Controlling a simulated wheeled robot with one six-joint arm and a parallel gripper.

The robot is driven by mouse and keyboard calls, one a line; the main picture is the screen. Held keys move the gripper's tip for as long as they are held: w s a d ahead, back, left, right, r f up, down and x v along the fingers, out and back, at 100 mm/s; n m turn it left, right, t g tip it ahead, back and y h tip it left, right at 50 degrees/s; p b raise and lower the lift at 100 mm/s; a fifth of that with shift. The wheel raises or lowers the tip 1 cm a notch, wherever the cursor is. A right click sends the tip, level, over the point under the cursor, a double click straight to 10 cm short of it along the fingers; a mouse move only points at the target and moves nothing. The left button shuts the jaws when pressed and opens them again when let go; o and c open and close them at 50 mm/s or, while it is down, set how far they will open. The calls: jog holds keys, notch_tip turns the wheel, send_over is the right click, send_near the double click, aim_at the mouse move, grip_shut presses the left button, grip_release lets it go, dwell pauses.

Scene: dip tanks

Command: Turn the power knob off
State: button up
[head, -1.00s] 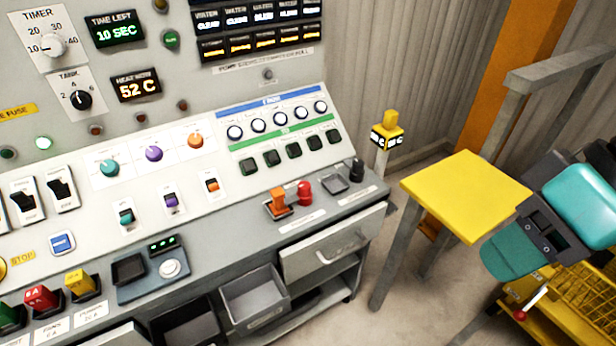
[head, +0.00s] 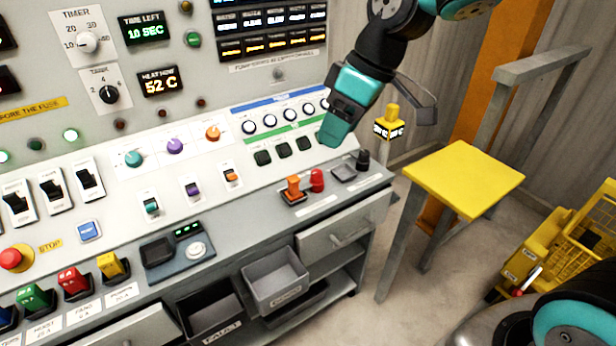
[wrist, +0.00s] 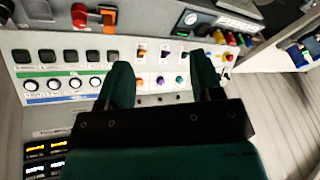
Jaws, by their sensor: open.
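No label reading "power" is legible, so I cannot tell which knob is the power knob. The sloped panel has a teal knob (head: 133,158), a purple knob (head: 175,146) and an orange knob (head: 212,133). A white timer knob (head: 87,42) and a black tank knob (head: 108,94) sit on the upright panel. My gripper (head: 337,128) is in front of the console's right end, hiding part of the blue and green strips. In the wrist view my gripper (wrist: 163,82) is open and empty, with the purple knob (wrist: 162,80) seen between its fingers.
A red stop button (head: 12,258), rocker switches (head: 52,188) and coloured fuse blocks (head: 72,280) crowd the console's left. Orange and red controls (head: 317,181) stand on its front ledge. A yellow-topped stand (head: 463,178) is at the right, with open floor between.

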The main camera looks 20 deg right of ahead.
jog(key=w+d+f+n, duration=0.2)
jog(key=w+d+f, duration=0.25)
jog(key=w, duration=0.65)
jog(key=n+t, duration=0.1)
send_near(317, 172)
jog(key=p+x, duration=0.1)
jog(key=x, duration=0.8)
jog(key=shift+w+a+f, duration=0.1)
jog(key=shift+a+f, duration=0.15)
jog(key=shift+f, duration=0.3)
jog(key=c, duration=0.9)
